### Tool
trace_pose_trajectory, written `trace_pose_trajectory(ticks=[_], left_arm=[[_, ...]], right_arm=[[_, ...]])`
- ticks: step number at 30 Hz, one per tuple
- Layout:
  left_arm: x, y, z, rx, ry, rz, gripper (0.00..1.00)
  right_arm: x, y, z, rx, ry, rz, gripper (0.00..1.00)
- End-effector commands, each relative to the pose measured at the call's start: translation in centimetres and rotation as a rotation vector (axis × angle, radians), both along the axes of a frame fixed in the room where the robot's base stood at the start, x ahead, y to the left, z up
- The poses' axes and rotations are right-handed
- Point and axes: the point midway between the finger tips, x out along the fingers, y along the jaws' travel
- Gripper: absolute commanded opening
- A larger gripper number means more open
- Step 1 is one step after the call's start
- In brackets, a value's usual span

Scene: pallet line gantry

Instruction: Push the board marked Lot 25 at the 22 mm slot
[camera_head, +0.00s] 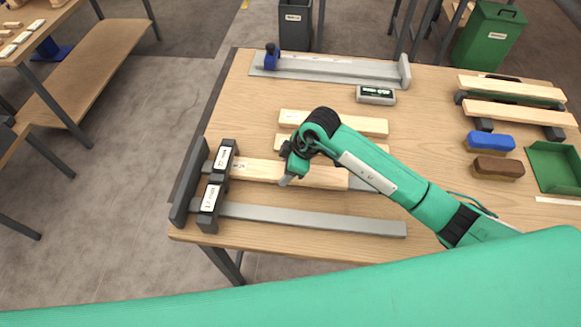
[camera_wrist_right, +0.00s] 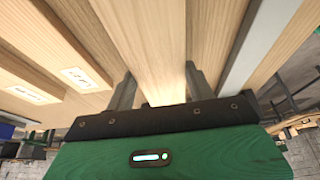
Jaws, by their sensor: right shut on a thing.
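A pale wooden board (camera_head: 255,170) lies along the left part of the bench, with small dark print near its left end that is too small to read surely. I cannot tell whether the end is inside a slot. My right gripper (camera_head: 285,181) is shut on the board, away from its left end. In the right wrist view the fingers (camera_wrist_right: 160,92) stand on either side of the board (camera_wrist_right: 148,40). My left gripper is not in view.
A grey rail (camera_head: 320,220) runs along the near side. Another board (camera_head: 360,124) lies behind my right arm. A small display box (camera_head: 376,95), a grey fixture with a blue block (camera_head: 271,57), blue (camera_head: 490,140) and brown (camera_head: 497,168) blocks and a green tray (camera_head: 555,168) are farther off.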

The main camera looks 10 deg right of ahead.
Motion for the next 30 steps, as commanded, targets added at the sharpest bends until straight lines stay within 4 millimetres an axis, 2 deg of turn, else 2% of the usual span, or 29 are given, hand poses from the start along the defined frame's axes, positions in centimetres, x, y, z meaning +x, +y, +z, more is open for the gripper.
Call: trace_pose_trajectory(ticks=[30], left_arm=[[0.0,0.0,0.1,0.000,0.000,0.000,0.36]], right_arm=[[0.7,2.7,-0.3,-0.003,0.005,0.001,0.26]])
